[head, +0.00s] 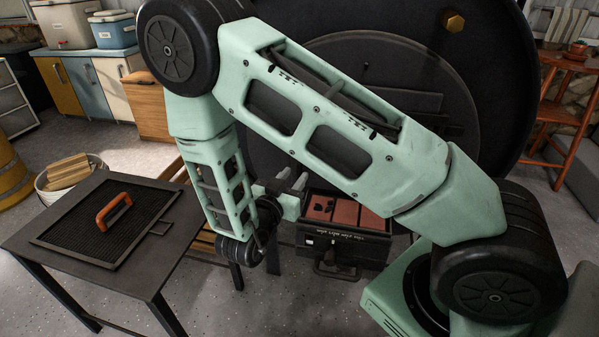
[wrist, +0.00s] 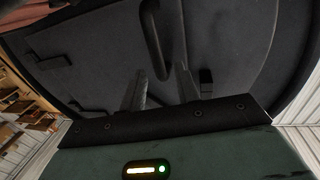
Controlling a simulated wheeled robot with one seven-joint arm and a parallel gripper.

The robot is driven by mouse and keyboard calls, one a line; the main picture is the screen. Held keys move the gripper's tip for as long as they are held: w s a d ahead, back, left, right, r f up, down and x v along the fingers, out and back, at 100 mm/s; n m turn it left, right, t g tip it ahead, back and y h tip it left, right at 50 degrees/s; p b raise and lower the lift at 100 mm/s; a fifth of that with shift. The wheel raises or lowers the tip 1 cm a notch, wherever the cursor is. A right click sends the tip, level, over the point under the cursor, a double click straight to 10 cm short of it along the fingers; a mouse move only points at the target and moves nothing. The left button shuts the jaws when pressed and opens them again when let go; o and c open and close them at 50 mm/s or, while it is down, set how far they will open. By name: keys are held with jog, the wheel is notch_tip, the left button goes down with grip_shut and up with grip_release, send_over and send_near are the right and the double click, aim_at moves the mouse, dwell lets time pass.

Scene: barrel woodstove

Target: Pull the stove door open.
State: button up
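The stove (head: 490,95) is a large black barrel whose round front fills the back of the head view, largely behind my arm. Its dark door (wrist: 225,40) fills most of the wrist view and appears closed. A black curved bar handle (wrist: 152,35) stands out from the door. My gripper (wrist: 160,72) faces the door with its two grey fingers apart. In the wrist view the handle's lower end shows between the fingertips; contact and depth are unclear. In the head view my gripper (head: 292,180) is in front of the stove, and the handle is hidden.
A black box (head: 340,245) with reddish blocks is just right of my gripper. A dark metal table (head: 165,255) with an orange-handled grate (head: 110,225) is at left. A basket of wood (head: 70,172) stands behind it.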

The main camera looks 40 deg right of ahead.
aim_at(298, 171)
jog(key=shift+x, duration=1.95)
grip_shut()
